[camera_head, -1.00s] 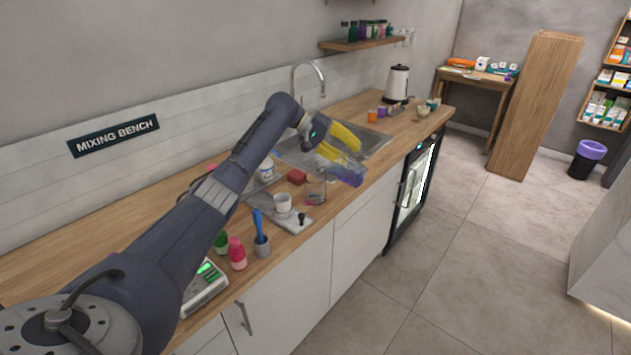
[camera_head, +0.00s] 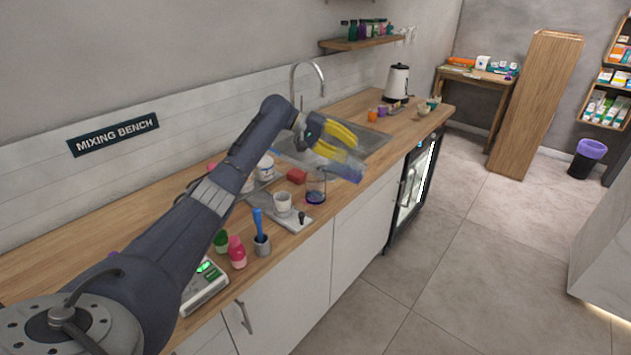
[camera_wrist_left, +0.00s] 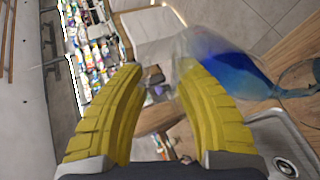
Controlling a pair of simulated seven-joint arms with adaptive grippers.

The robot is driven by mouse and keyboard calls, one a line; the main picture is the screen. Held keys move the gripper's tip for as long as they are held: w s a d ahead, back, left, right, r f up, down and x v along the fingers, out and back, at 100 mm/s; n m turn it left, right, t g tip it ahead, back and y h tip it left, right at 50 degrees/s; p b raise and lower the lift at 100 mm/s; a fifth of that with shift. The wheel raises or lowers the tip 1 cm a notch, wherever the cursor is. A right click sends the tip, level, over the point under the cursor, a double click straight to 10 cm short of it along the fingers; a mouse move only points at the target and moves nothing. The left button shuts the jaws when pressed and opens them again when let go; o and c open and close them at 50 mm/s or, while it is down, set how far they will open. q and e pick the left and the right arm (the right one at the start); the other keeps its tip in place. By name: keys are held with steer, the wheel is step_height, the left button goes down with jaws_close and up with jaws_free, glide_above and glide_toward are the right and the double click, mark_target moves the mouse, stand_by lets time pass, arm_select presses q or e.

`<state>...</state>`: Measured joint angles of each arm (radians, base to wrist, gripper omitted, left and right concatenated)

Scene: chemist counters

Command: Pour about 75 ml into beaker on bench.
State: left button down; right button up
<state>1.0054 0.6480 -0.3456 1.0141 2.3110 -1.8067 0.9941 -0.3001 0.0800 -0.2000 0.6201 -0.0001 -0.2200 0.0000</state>
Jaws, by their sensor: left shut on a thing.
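A clear glass vessel (camera_head: 347,168) with blue liquid is in the grasp of my left gripper (camera_head: 356,146). It is tilted above the bench, near its front edge. The wrist view shows the vessel (camera_wrist_left: 215,62) beside the right-hand yellow finger, with blue liquid along one side. The beaker (camera_head: 316,186) stands upright on the bench, just left of and below the vessel, with dark blue-purple liquid low in it. I cannot make out a stream or any graduation marks. My right gripper is not in view.
A blue-handled tool in a grey holder (camera_head: 262,245), a pink bottle (camera_head: 237,256) and scales (camera_head: 205,287) stand nearer. The sink (camera_head: 372,143) lies behind.

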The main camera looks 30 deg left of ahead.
mark_target(354, 156)
arm_select(q)
steer(key=shift+a+r, duration=0.2)
steer(key=shift+r, duration=0.05)
stand_by(0.5)
steer(key=shift+d+f, duration=0.1)
steer(key=shift+d, duration=0.25)
steer(key=d+f+y, duration=0.1)
steer(key=f+y, duration=0.1)
steer(key=y, duration=0.1)
steer(key=shift+w+d+g, duration=0.35)
steer(key=shift+w+g, duration=0.05)
steer(key=shift+f, duration=0.35)
steer(key=shift+w+d+f+g+y, duration=0.25)
steer(key=shift+d+f+g+y, duration=0.15)
steer(key=shift+d+f+y, duration=0.45)
steer(key=shift+a+r, duration=0.15)
steer(key=shift+a, duration=0.1)
steer(key=shift+d+y, duration=0.1)
steer(key=shift+y, duration=0.15)
